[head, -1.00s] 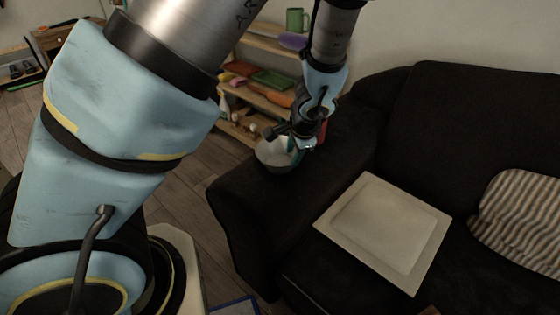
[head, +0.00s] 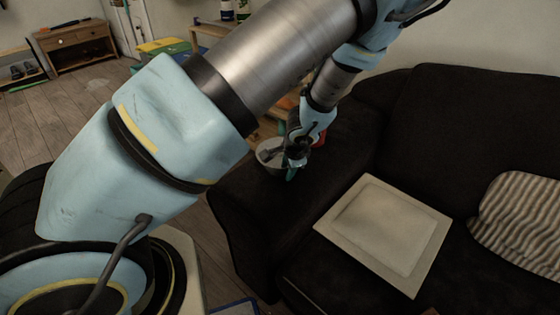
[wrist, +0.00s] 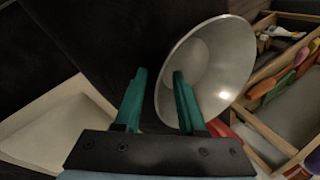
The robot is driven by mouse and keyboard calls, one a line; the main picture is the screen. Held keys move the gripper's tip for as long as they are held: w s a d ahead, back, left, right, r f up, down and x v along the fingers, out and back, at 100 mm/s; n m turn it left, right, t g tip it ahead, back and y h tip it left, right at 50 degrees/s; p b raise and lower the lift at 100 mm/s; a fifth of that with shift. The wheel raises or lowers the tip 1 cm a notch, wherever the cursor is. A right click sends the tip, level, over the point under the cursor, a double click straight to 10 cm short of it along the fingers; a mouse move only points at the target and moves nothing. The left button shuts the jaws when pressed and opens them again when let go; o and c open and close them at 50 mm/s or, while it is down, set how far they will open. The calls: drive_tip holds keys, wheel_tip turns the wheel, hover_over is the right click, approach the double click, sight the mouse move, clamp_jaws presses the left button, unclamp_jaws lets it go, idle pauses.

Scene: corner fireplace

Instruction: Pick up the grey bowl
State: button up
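The grey bowl (head: 266,158) sits on the dark sofa's armrest in the head view, partly hidden by my gripper (head: 291,172). In the wrist view the bowl (wrist: 225,65) shows its shiny inside, right of centre. My gripper (wrist: 159,73) is open, with two teal fingers apart. One finger overlaps the bowl's inside and the other appears outside its near rim, so the rim lies between them in the picture. I cannot tell whether either finger touches the bowl.
The black sofa (head: 345,140) holds a square pale tray (head: 427,258) and a striped cushion (head: 520,215). A red object (wrist: 222,130) is close beside the bowl. A wooden shelf (wrist: 262,125) with coloured items stands beyond the armrest.

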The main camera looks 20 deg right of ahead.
drive_tip(key=shift+c, duration=0.4)
clamp_jaws()
idle(0.9)
